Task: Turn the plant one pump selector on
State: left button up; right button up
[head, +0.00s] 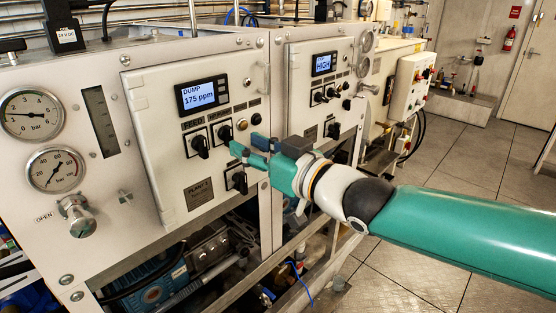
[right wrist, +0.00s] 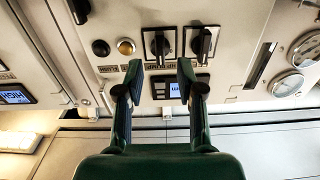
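The plant one panel (head: 160,150) fills the left of the head view, with a nameplate (head: 198,193) reading PLANT 1. Below its display (head: 201,94) sit two black selectors: a left one (head: 200,145) and a right one (head: 224,132). The wrist view is upside down and shows the right one (right wrist: 160,46) and the left one (right wrist: 203,43), handles roughly vertical. My right gripper (right wrist: 160,68) is open and empty, its fingertips before the right selector, with no contact visible. My left gripper is not in view.
A lower black selector (head: 238,181) and an amber button (right wrist: 126,46) are close to my right gripper. Two gauges (head: 33,113) are at the left. A second panel (head: 318,95) stands to the right. The floor (head: 440,160) at right is open.

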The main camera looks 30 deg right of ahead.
jog(key=v, duration=0.7)
jog(key=shift+s, duration=0.35)
jog(key=shift+d, duration=0.2)
jog(key=w+a+f+m+g, duration=0.1)
jog(key=w+a+f+g, duration=0.15)
jog(key=f, duration=0.75)
jog(key=w+a+f+m+g, duration=0.1)
jog(key=f+g, duration=0.2)
jog(key=f, duration=0.8)
jog(key=w+a+f+m+g, duration=0.1)
jog(key=w+f+g, duration=0.1)
jog(key=f, duration=0.8)
jog(key=s+a+f+m+g+h, duration=0.1)
jog(key=s+a+f+g, duration=0.15)
jog(key=f, duration=0.65)
jog(key=s+a+f+m+g, duration=0.15)
jog(key=s+f, duration=0.25)
jog(key=f, duration=0.4)
jog(key=s+f+g+h, duration=0.1)
jog(key=s+f+g, duration=0.4)
jog(key=s+f, duration=0.6)
jog(key=s, duration=0.2)
jog(key=shift+s, duration=0.25)
